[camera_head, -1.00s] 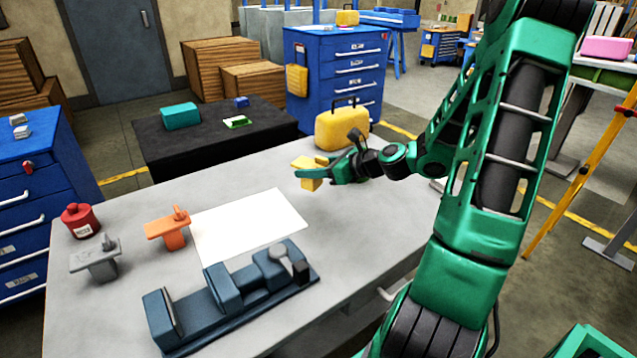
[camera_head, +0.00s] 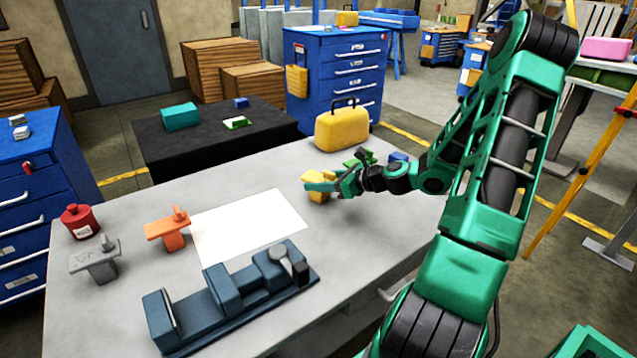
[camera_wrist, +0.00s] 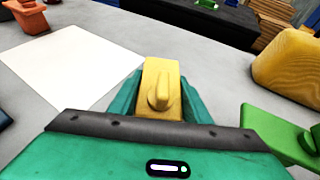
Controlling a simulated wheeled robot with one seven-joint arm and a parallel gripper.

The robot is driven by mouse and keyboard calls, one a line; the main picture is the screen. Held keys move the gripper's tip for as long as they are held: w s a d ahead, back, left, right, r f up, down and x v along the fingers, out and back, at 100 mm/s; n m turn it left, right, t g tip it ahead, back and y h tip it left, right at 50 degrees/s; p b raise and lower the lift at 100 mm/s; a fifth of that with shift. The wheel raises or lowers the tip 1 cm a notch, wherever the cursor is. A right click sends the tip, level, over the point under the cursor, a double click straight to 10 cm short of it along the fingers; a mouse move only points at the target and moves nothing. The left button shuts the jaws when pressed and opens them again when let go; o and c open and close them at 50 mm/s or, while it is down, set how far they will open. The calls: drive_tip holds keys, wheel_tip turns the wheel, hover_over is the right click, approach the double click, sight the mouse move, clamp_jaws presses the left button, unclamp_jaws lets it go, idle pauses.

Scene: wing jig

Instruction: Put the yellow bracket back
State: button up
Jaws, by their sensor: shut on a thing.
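The yellow bracket (camera_head: 318,182) is between the fingers of my gripper (camera_head: 316,187), over the right part of the grey table, right of the white sheet (camera_head: 250,226). In the wrist view the yellow bracket (camera_wrist: 161,88) shows its flat top and raised knob between the green fingers (camera_wrist: 160,96). My gripper is shut on it. Whether its underside touches the table is hard to tell. A green bracket (camera_wrist: 280,138) stands right of my gripper in the wrist view; in the head view it (camera_head: 358,157) is partly hidden behind my gripper.
An orange bracket (camera_head: 168,231), a grey bracket (camera_head: 94,262) and a red bottle (camera_head: 80,221) stand at the left. A dark blue jig (camera_head: 225,303) lies at the front. A yellow case (camera_head: 341,130) stands at the back. A blue item (camera_head: 398,157) shows behind my arm.

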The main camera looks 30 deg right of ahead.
drive_tip(key=shift+f, duration=0.1)
drive_tip(key=o, duration=1.4)
